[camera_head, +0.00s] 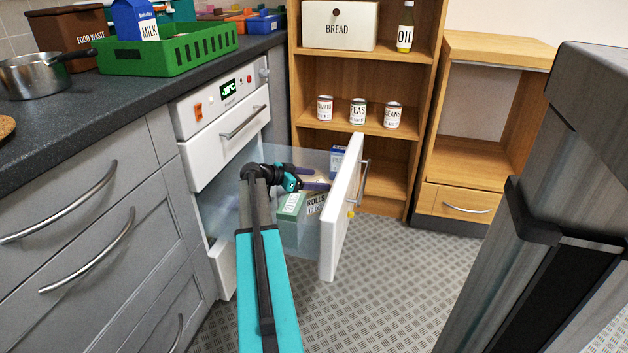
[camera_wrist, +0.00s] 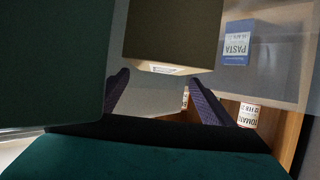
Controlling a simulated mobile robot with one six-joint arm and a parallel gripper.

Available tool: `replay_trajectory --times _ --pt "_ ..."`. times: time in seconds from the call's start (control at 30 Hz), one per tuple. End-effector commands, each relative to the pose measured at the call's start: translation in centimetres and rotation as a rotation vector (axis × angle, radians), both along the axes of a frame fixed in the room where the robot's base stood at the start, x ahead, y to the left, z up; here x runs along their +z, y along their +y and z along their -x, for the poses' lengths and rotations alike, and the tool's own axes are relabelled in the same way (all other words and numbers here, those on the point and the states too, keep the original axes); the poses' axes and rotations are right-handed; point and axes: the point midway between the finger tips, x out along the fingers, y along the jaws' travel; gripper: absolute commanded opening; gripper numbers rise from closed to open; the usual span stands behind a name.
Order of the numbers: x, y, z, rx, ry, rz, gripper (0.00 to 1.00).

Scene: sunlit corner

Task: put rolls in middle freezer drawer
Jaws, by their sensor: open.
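The middle freezer drawer (camera_head: 341,215) is pulled out, with a white front and clear walls. The rolls package (camera_head: 316,203), pale with a "ROLLS" label, is inside it, towards the drawer front. My gripper (camera_head: 312,180) is open, over the drawer and just above the rolls. In the wrist view, the open purple fingers of my gripper (camera_wrist: 157,80) point towards a brownish block (camera_wrist: 175,30), likely the rolls. I cannot tell whether they touch it. My arm hides part of the drawer's inside.
A green box (camera_head: 291,206) lies beside the rolls; a dark green surface fills the wrist view's left. Cans (camera_head: 358,112) stand on the shelf. Floor right of the drawer is clear.

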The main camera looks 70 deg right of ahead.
Motion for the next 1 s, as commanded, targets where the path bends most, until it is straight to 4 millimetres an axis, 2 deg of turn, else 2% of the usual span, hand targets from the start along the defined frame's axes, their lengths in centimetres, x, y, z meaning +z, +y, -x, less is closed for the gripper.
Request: replay_trajectory --times 0.2,0.6,0.8,1.0 --pt "1.4 0.0 -0.1 0.001 0.0 0.0 0.77" --pt "3.5 4.1 -3.7 0.002 0.0 0.0 0.77" --pt "3.9 5.1 -4.6 0.001 0.0 0.0 0.77" --pt "3.9 5.2 -4.7 0.0 0.0 0.0 0.77"
